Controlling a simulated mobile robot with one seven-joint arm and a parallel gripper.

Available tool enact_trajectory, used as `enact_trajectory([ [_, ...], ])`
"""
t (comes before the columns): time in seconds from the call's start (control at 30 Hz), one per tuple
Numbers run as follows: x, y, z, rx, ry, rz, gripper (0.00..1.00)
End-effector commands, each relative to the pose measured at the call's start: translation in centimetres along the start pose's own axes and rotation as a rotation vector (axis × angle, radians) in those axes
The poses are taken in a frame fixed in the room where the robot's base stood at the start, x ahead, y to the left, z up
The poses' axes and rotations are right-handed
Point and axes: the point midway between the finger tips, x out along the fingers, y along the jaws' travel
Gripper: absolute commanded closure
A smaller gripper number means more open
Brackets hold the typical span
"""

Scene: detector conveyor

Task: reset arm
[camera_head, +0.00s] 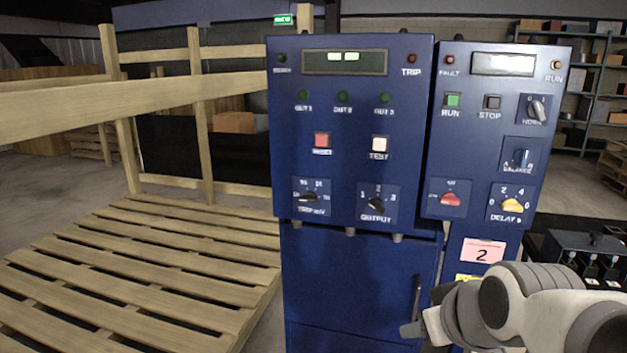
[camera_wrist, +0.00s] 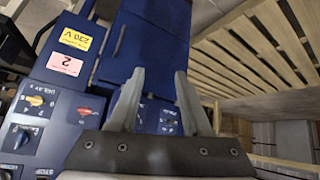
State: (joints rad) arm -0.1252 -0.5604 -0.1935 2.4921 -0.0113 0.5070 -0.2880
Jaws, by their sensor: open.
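My arm reaches in from the lower right in the head view, in front of the right part of the blue control cabinet (camera_head: 352,130). My gripper (camera_wrist: 160,98) shows in the wrist view with its two grey fingers apart and nothing between them. The cabinet's panels show behind the fingers there, with the yellow 230 V label (camera_wrist: 75,39), the pink "2" label (camera_wrist: 64,64) and the red switch (camera_wrist: 88,112). In the head view the fingertips are hard to make out near the cabinet's door handle (camera_head: 417,297); I cannot tell whether they touch it.
A wooden slatted pallet frame (camera_head: 150,265) stands left of the cabinet and also shows at the right of the wrist view (camera_wrist: 240,55). A black box (camera_head: 588,255) stands at the right. Shelving (camera_head: 590,60) with boxes is at the back right.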

Motion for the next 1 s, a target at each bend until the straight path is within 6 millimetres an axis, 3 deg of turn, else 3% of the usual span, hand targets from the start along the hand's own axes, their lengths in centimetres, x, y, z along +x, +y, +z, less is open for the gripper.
enact_trajectory([
  [0.23, -5.8, -3.5, 6.0, 0.206, -0.202, 0.034, 0.51],
  [0.3, -7.9, -3.3, 4.2, 0.21, -0.212, 0.03, 0.51],
  [0.8, -17.5, -2.1, -3.9, 0.206, -0.211, 0.027, 0.51],
  [1.0, -19.8, -1.8, -5.8, 0.206, -0.211, 0.027, 0.51],
])
